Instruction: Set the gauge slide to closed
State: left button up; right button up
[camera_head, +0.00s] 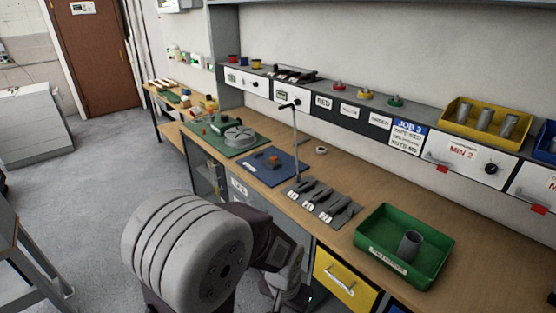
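I cannot make out for sure which part is the gauge slide, so I cannot tell its setting. A white panel marked MIN 2 (461,153) on the raised shelf front has a dark round knob (491,168) and a red piece (440,168) at its lower left. Another panel, partly cut off at the right edge, has a similar red piece (537,209). One of my arms fills the lower middle of the view and hides part of the bench front. I see no gripper fingertips of either arm.
The wooden bench bears a green tray (367,237) holding a grey cylinder (410,243), a grey rack (336,206), a thin upright post (296,145), a blue mat (253,167) and a green board (208,142). Yellow bin (462,110) stands on the shelf. Floor is open at left.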

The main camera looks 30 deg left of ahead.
aim_at(272, 162)
jog(key=i+j, duration=0.15)
jog(key=j, duration=0.2)
jog(key=i+j+z, duration=0.1)
jog(key=j, duration=0.2)
jog(key=i+j+z, duration=0.1)
jog(key=j, duration=0.25)
jog(key=i+j, duration=0.2)
jog(key=j, duration=0.15)
jog(key=i+j+z, duration=0.1)
jog(key=j, duration=0.25)
